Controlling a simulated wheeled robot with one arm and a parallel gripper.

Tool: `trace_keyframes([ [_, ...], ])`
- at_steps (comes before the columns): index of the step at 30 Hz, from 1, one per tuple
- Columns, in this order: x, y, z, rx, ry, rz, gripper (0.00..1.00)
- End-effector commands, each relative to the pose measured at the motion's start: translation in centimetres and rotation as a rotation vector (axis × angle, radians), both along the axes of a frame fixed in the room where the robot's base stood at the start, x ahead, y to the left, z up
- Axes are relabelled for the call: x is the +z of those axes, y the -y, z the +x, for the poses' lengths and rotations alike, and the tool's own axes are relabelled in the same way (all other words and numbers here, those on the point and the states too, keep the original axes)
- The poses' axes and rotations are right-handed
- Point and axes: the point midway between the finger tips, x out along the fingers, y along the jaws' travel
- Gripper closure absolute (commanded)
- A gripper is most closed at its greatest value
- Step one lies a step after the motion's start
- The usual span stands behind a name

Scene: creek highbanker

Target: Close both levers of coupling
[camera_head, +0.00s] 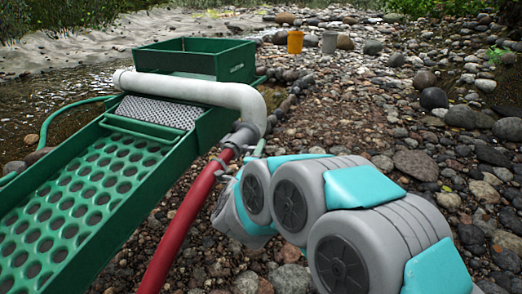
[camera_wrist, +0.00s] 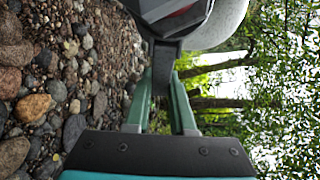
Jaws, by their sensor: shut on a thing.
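The grey coupling (camera_head: 242,136) joins the red hose (camera_head: 187,225) to the white pipe (camera_head: 200,90) beside the green sluice box. It also fills the top of the wrist view (camera_wrist: 175,12), rotated there. My gripper (camera_head: 259,148) is at the coupling's right side. In the wrist view, its green fingers (camera_wrist: 163,88) are shut on a dark lever (camera_wrist: 164,62) that extends from the coupling. A small grey piece (camera_head: 222,165) stands out near the hose end at the coupling's left; I cannot tell clearly whether it is the other lever. My arm hides part of the area below.
The green highbanker (camera_head: 80,185) with its perforated tray lies left of the hose. A green hopper (camera_head: 195,58) stands behind the pipe. Loose stones cover the ground at right.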

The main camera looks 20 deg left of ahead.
Motion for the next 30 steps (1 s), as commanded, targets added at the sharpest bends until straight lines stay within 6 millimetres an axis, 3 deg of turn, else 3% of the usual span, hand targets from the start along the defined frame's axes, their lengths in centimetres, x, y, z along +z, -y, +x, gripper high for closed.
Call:
trace_keyframes([
  [3,-0.11,0.0,-0.01,0.0,-0.002,0.0,1.0],
  [19,-0.37,0.14,0.13,0.019,-0.002,0.001,1.0],
  [30,-0.52,-0.06,0.97,0.201,0.0,0.003,1.0],
])
